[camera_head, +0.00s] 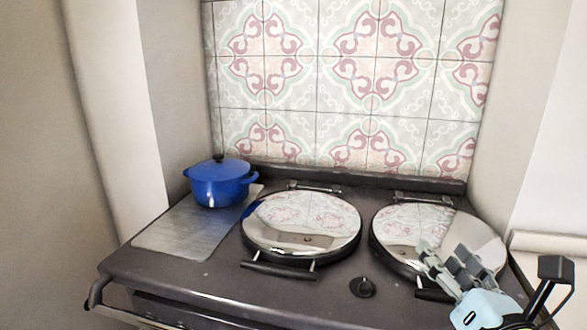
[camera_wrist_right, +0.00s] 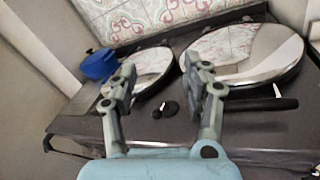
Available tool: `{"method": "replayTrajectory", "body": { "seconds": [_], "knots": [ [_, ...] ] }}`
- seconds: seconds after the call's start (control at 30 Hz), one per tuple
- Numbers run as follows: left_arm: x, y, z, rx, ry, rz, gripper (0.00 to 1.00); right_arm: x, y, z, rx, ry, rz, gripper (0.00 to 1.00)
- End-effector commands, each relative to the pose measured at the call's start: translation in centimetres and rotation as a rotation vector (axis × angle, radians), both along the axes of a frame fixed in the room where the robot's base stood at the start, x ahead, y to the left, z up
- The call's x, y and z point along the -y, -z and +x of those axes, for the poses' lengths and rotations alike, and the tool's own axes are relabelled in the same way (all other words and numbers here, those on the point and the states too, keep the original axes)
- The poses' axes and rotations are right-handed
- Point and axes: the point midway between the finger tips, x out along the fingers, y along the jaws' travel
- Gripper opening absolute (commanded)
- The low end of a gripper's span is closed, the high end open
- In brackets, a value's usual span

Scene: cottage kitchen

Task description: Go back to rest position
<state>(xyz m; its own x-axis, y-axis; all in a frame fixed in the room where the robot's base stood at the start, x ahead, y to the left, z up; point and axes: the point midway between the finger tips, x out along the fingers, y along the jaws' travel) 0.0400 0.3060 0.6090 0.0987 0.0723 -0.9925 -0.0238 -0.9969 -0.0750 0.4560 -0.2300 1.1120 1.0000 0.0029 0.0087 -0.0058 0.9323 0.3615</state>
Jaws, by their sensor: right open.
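My right gripper (camera_head: 447,262) is at the lower right of the head view, in front of the right-hand round hob lid. In the right wrist view its two fingers (camera_wrist_right: 163,88) are spread apart with nothing between them. My left gripper is not in the head view. No object is held by the right gripper.
A dark range cooker (camera_head: 205,278) has two shiny round lids, left (camera_head: 303,222) and right (camera_head: 400,222), with bar handles in front. A blue lidded pot (camera_head: 220,186) stands on the metal plate (camera_head: 165,238) at left. A tiled wall (camera_head: 345,85) closes the back.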

Motion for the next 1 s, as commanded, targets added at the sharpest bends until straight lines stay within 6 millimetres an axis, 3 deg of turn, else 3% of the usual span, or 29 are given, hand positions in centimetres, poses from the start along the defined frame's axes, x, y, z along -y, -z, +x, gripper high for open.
{"method": "replayTrajectory", "body": {
  "seconds": [0.03, 0.1, 0.17, 0.3, 0.37, 0.47, 0.6, 0.77, 0.93, 1.0],
  "knots": [
    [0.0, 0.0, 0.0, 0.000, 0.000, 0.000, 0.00, 2.4, -2.3, -0.7, 0.072, 0.087, 0.177, 0.49],
    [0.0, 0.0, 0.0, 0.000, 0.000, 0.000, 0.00, 6.1, -4.4, -2.1, 0.162, 0.219, 0.450, 0.49],
    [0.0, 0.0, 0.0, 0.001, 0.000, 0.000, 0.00, 9.1, -5.0, -3.5, 0.220, 0.334, 0.685, 0.49],
    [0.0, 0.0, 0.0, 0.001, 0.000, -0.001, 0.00, 14.2, -3.0, -7.5, 0.279, 0.617, 1.217, 0.49],
    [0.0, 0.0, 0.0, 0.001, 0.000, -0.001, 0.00, 14.9, -1.1, -9.3, 0.267, 0.744, 1.426, 0.49],
    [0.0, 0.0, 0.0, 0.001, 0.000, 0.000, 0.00, 14.4, 2.1, -12.0, 0.205, 0.940, 1.703, 0.49],
    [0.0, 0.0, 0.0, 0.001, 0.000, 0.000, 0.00, 11.8, 5.2, -15.2, 0.079, 1.168, 1.948, 0.49],
    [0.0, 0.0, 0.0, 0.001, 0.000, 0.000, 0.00, 8.0, 7.0, -18.6, -0.096, 1.389, 2.109, 0.49],
    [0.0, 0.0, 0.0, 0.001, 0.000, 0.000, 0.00, 3.8, 7.6, -22.5, -0.311, 1.609, 2.192, 0.49],
    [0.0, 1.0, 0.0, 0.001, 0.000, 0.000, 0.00, 4.2, 11.2, -21.7, -0.301, 1.621, 2.181, 0.49]
  ]
}}
